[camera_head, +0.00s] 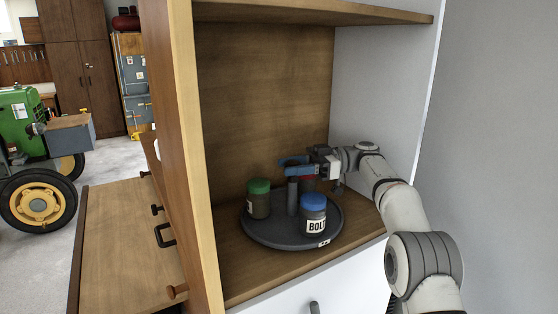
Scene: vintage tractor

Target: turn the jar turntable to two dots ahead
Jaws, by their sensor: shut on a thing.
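The jar turntable (265,234) is a dark grey round tray on the cabinet shelf. It carries a green-lidded jar (259,203) at the left, a blue-lidded jar (313,222) labelled "BOLT" at the front right, and a red-lidded jar (308,184) behind, mostly hidden. A grey upright post (292,197) stands near the middle. A small white tag (324,243) with dark dots sits on the front rim; the dots are too small to count surely. My gripper (294,168), with blue fingers, is shut at the post's top, reaching in from the right.
The wooden cabinet has a left side panel (187,120), an upper shelf (310,12) and a pale right wall (380,90) around the turntable. A wooden surface (130,240) with dark handles lies left. A green tractor (30,130) stands farther left.

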